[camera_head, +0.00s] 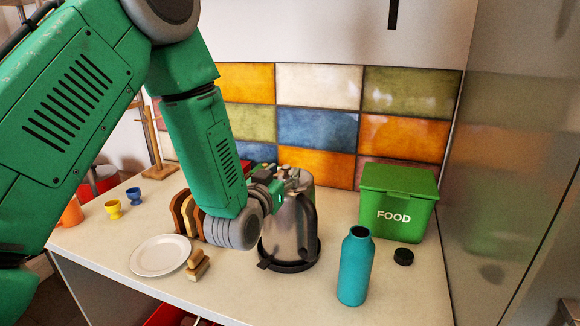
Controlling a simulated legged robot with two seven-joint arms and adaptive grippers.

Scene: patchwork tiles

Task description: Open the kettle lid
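A shiny metal kettle (285,232) with a dark handle on its right side stands upright on a round black base (290,262) near the middle of the counter. My green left arm comes in from the upper left and bends down to the kettle. My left gripper (288,178) is at the kettle's top, over or against the lid area. The wrist and gripper hide most of the lid, so I cannot tell whether it is open or closed. The fingers are too small and overlapped to read. My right gripper is not in view.
A teal bottle (355,268), a black cap (403,256) and a green FOOD bin (397,203) stand right of the kettle. A white plate (160,255), a wooden-handled brush or stamp (198,265), a toast rack (184,214) and egg cups (113,209) are left.

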